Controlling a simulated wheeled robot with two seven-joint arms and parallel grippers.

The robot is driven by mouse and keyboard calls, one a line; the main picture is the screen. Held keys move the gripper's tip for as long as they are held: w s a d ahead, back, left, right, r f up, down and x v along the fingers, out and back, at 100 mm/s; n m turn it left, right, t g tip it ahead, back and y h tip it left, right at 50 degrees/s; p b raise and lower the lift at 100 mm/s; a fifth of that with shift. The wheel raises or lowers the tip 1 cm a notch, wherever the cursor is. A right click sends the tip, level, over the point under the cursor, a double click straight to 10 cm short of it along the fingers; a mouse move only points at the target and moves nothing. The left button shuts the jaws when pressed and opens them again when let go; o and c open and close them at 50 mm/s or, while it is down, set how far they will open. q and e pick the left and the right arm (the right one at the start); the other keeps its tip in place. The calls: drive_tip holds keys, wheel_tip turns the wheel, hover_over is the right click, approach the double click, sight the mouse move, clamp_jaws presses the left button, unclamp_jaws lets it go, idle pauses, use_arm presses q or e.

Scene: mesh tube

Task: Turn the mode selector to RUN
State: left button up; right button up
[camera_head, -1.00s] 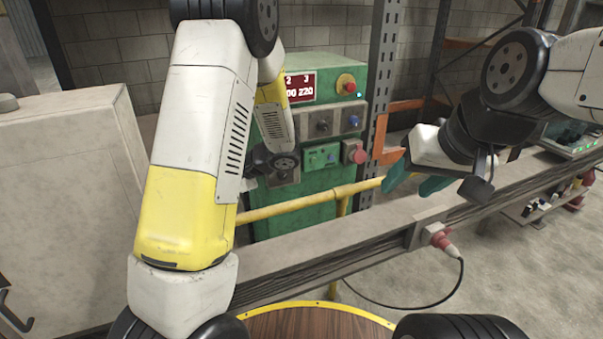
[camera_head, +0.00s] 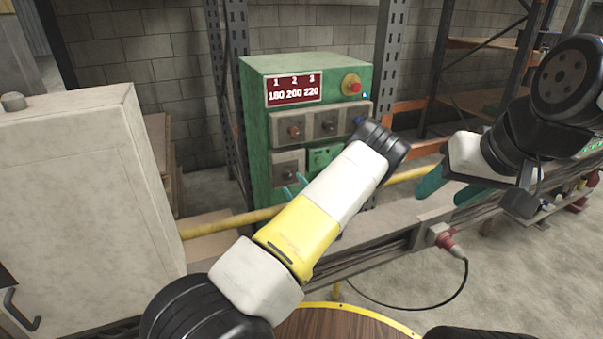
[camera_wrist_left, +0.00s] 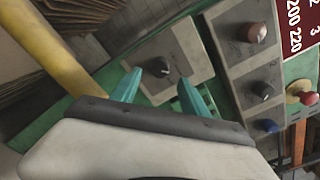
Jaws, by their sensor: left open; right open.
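The green control cabinet (camera_head: 252,130) carries grey plates with knobs. A dark knob on the lower-left plate (camera_head: 288,160) looks like the mode selector; no RUN label is readable. In the left wrist view this knob (camera_wrist_left: 157,68) lies between my left gripper's fingertips in the picture; contact cannot be told. My left gripper (camera_head: 295,187) is open, its teal fingers partly hidden behind my arm, at the lower-left plate. In the left wrist view both teal fingers (camera_wrist_left: 160,84) are spread. My right gripper (camera_head: 447,186) is open and empty, right of the cabinet.
The upper plate has an orange-brown knob (camera_head: 293,131), a dark knob (camera_head: 328,126) and a blue button (camera_wrist_left: 266,125). A red emergency button (camera_head: 354,87) sits above. A yellow rail (camera_head: 215,225) runs in front of the cabinet. A grey box (camera_head: 75,190) stands left.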

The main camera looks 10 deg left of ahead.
sight(289, 178)
use_arm(q)
drive_tip(key=shift+x, duration=2.25)
clamp_jaws()
